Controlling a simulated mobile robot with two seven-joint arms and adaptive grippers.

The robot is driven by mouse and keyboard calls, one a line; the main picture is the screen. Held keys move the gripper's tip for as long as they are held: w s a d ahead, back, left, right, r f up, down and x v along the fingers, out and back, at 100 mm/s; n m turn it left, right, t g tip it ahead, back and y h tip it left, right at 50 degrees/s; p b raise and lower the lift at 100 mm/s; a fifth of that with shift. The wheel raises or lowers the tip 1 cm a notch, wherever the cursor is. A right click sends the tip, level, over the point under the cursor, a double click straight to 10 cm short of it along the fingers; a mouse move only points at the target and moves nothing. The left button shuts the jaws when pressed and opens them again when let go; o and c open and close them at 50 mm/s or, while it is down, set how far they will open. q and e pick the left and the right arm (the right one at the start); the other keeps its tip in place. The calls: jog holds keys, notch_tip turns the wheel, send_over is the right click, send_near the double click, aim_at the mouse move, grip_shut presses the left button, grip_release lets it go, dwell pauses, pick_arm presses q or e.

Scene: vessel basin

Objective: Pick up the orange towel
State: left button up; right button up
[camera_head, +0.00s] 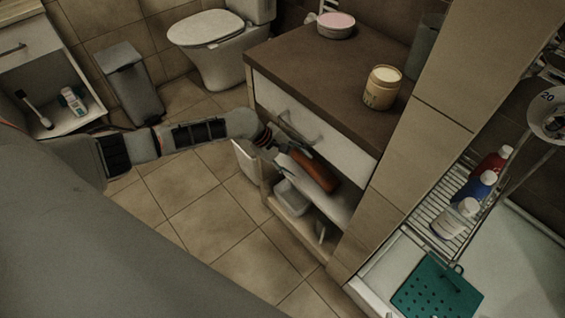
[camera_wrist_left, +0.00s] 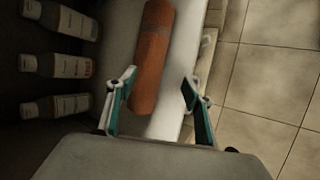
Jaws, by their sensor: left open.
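The orange towel (camera_head: 313,172) is a rolled cylinder lying on the white shelf (camera_head: 331,201) of the open cabinet, below its drawer. In the left wrist view the orange towel (camera_wrist_left: 152,55) runs lengthwise between and beyond my fingers, nearer the left finger. My left gripper (camera_head: 283,155) reaches in from the left, at the near end of the towel. In the left wrist view my left gripper (camera_wrist_left: 158,92) is open, its two fingers apart with nothing clamped. Whether the left finger touches the towel I cannot tell. My right gripper is not in view.
Several bottles (camera_wrist_left: 57,65) stand beside the towel in the cabinet. A drawer with a handle (camera_head: 300,130) is just above my left gripper. A jar (camera_head: 382,88) and a pink-topped tin (camera_head: 336,25) stand on the brown counter (camera_head: 325,62).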

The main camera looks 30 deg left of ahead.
aim_at(311, 165)
pick_arm(q)
jog(key=w+d, duration=0.1)
jog(key=d, duration=0.1)
jog(key=shift+w+d+f, duration=0.1)
jog(key=shift+w+d, duration=0.25)
jog(key=shift+b+x, duration=0.75)
jog(key=shift+x, duration=0.35)
jog(key=shift+w+d+f, duration=0.1)
jog(key=shift+d+f, duration=0.05)
jog(key=shift+f, duration=0.2)
jog(key=shift+w+r, duration=0.1)
jog(key=shift+r, duration=0.05)
jog(key=c, duration=0.9)
